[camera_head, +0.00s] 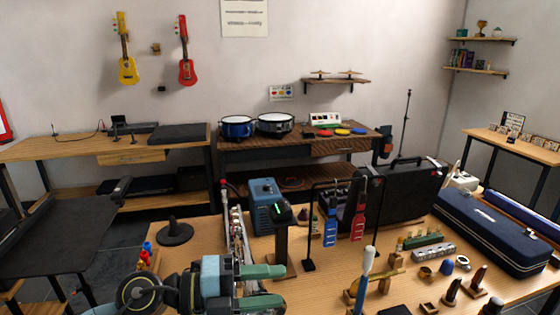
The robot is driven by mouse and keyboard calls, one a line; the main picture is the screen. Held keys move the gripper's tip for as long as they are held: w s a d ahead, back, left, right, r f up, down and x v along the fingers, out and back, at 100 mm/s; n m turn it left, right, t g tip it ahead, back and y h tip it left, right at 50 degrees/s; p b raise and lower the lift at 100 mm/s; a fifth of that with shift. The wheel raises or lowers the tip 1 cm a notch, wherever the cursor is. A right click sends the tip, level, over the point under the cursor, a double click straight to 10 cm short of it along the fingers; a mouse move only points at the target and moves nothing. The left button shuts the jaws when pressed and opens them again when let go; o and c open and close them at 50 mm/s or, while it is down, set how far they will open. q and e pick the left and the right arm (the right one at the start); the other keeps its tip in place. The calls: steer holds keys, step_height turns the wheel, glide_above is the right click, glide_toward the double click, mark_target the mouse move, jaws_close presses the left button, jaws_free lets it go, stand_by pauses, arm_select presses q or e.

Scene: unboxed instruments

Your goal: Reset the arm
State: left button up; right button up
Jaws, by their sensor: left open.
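My left arm (150,292) comes in at the bottom left over the front edge of the wooden workbench (195,262). Its left gripper (276,286) points right, with two green fingers spread apart and nothing seen between them. The gripper covers part of the bench's front and the lower end of a long metal instrument (238,240). My right gripper is not in the picture.
A blue box-shaped device (264,205), a dark stand (281,240) and a rack with blue and red hanging tools (331,222) stand behind the gripper. Small parts crowd the bench's right front.

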arm_select(q)
steer(key=w+a+r+n+t+y, duration=0.2)
steer(key=a+r+n+t, duration=0.1)
steer(key=n+t, duration=0.45)
steer(key=w+a+r+n+t+y, duration=0.1)
steer(key=a+r+n+t+y, duration=0.1)
steer(key=a+n+t, duration=0.4)
steer(key=s+a+f+n+g+y, duration=0.25)
steer(key=a+f+n+y, duration=0.65)
steer(key=f+n+y, duration=0.5)
steer(key=s+a+f+n+g+h, duration=0.1)
steer(key=s+f+g, duration=0.3)
steer(key=s, duration=0.3)
steer(key=s+f+n+g, duration=0.1)
steer(key=s+f+g, duration=0.25)
steer(key=s, duration=0.45)
steer(key=s+a+f+n+g+h, duration=0.1)
steer(key=s+f+n+g, duration=0.1)
steer(key=s+f+g, duration=0.4)
step_height(320, 180, down, 22)
steer(key=s+t, duration=0.1)
steer(key=s, duration=0.1)
steer(key=s+a+f+g, duration=0.1)
steer(key=s+a+f, duration=0.1)
steer(key=s+f, duration=1.4)
steer(key=shift+s+a+f+m+y, duration=0.15)
steer(key=shift+s+a+m+y, duration=0.2)
steer(key=shift+m, duration=0.1)
